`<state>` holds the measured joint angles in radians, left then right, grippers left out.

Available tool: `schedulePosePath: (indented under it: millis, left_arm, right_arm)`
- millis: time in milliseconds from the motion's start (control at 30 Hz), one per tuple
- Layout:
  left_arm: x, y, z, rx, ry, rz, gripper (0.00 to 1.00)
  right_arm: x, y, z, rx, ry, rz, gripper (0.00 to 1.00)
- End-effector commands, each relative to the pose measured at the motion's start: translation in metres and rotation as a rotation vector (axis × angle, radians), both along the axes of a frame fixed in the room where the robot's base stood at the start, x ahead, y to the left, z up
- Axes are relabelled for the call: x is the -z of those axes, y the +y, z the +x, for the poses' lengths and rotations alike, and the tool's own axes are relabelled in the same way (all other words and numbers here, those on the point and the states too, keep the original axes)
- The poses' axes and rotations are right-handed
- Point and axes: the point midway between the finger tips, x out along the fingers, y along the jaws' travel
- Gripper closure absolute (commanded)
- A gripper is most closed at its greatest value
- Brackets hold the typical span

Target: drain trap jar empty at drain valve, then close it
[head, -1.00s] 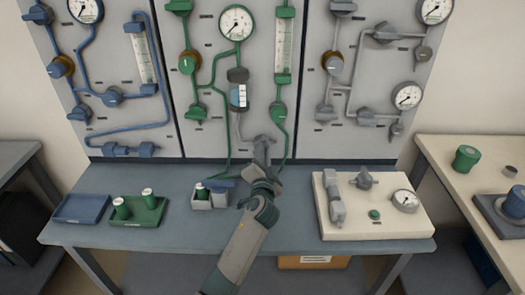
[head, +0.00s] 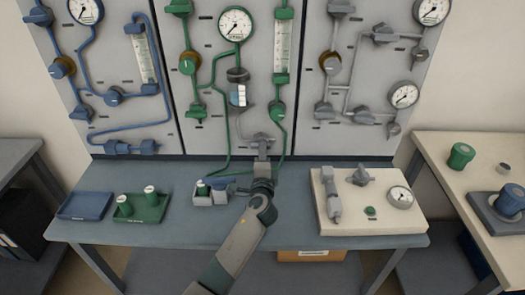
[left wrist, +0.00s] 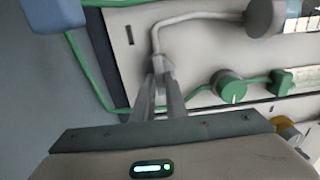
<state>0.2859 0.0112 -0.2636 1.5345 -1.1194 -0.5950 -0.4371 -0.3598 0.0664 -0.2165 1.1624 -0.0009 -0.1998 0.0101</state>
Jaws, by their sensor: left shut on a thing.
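The trap jar (head: 237,96) hangs on the middle green panel below a dark cap, with a white label on its side. In the left wrist view the gripper's fingers (left wrist: 157,88) meet at the end of the grey tube, hiding most of the handle. My right gripper is not in view.
A grey container (head: 211,198) with a green-capped bottle stands on the bench just left of my wrist. A green tray (head: 141,214) with bottles and a blue tray (head: 85,206) lie farther left. A cream board (head: 370,218) with fittings is at right.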

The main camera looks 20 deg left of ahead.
Motion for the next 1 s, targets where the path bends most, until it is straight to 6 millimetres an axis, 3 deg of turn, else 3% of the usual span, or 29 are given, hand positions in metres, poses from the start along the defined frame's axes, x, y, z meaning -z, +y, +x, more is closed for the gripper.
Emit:
schedulePosePath:
  millis: [400, 433, 500, 1000]
  left_arm:
    - [-0.0017, -0.0005, 0.0008, 0.002, 0.000, 0.014, 1.00]
    - [-0.0017, -0.0005, 0.0008, 0.002, 0.000, 0.014, 0.86]
    - [-0.0017, -0.0005, 0.0008, 0.002, 0.000, 0.012, 0.70]
    - [0.0011, -0.0025, -0.0072, 0.001, 0.004, 0.009, 0.70]
  right_arm:
    - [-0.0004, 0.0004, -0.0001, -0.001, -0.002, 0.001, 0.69]
    - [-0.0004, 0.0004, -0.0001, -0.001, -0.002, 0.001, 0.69]
    - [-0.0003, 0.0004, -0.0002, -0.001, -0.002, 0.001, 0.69]
    - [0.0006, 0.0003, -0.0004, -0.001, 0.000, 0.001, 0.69]
